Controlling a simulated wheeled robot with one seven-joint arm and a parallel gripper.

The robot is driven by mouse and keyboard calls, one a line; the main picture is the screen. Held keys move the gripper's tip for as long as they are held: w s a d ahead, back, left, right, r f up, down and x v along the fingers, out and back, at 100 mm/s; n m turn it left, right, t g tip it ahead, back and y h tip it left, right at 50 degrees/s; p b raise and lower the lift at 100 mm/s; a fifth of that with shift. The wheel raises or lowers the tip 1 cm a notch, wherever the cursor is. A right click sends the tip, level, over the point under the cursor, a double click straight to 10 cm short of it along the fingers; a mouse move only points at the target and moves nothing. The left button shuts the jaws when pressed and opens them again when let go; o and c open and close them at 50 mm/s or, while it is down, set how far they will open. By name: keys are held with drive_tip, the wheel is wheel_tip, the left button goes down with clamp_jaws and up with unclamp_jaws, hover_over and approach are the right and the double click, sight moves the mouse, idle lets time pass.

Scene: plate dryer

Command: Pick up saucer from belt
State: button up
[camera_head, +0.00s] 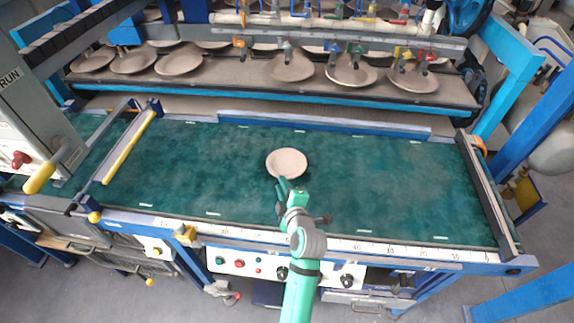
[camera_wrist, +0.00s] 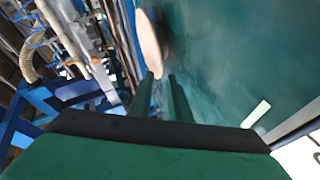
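The saucer (camera_head: 287,163) is a round, pale beige dish lying on the green belt (camera_head: 380,180), near its middle. In the wrist view the saucer (camera_wrist: 149,42) shows as a narrow pale shape just beyond the fingertips. My gripper (camera_head: 283,183) is at the near edge of the saucer, with its fingertips close to the rim. In the wrist view my gripper's two green fingers (camera_wrist: 161,77) stand apart with a gap between them. Nothing is clearly held. I cannot tell whether a finger touches the rim.
Behind the belt is a rack with several similar dishes (camera_head: 291,67) under hanging hoses. A yellow-edged bar (camera_head: 130,147) crosses the belt at left, and a rail (camera_head: 487,190) at right. A control panel (camera_head: 250,262) lies along the front. The belt around the saucer is clear.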

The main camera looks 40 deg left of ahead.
sight(286, 165)
drive_tip(key=shift+x, duration=2.7)
clamp_jaws()
